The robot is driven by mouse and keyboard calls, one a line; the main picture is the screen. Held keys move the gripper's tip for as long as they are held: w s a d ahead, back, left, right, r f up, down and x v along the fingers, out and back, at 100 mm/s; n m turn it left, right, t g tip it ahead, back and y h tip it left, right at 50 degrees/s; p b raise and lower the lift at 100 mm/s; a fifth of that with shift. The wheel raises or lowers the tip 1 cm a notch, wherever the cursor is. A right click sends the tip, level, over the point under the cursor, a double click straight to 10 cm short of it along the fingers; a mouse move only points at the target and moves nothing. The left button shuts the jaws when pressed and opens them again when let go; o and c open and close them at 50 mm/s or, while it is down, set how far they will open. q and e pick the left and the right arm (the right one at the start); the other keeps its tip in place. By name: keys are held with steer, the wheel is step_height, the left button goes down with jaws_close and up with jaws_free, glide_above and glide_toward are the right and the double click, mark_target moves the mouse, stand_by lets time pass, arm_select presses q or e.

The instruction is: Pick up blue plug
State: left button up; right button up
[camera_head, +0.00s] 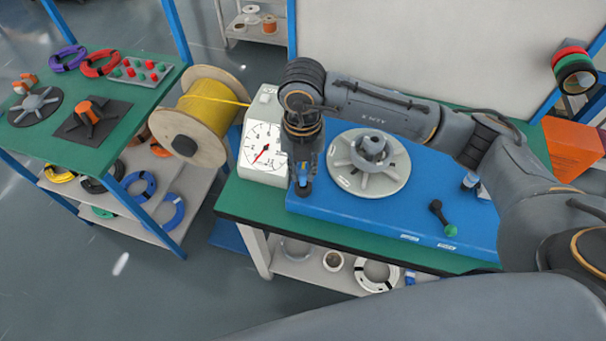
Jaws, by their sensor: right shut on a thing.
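My right arm comes in from the right and reaches over the blue machine top (330,205). My right gripper (304,186) points down at the left end of that top, beside the white dial gauge. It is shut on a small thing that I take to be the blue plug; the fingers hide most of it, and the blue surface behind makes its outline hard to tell. I cannot tell whether it touches the surface below. My left gripper is not in view.
A grey spoked disc (369,163) stands right of the gripper. A dial gauge (263,150) and yellow cable spool (203,115) are to its left. A black lever with a green knob (444,218) is near the front. A green-topped shelf cart (150,85) stands at left.

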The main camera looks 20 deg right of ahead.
steer(key=s+a+r+b, duration=0.1)
steer(key=s+a+r, duration=0.3)
steer(key=s+r, duration=0.4)
steer(key=s, duration=0.4)
steer(key=shift+a+r, duration=0.25)
steer(key=shift+a, duration=0.1)
steer(key=shift+o, duration=0.4)
steer(key=shift+c, duration=0.6)
steer(key=w+d+b, duration=0.4)
steer(key=w+d, duration=0.4)
steer(key=d, duration=0.3)
steer(key=w+d+b, duration=0.4)
steer(key=w+d, duration=0.3)
steer(key=d, duration=0.5)
steer(key=shift+w+f, duration=0.35)
steer(key=shift+f, duration=0.05)
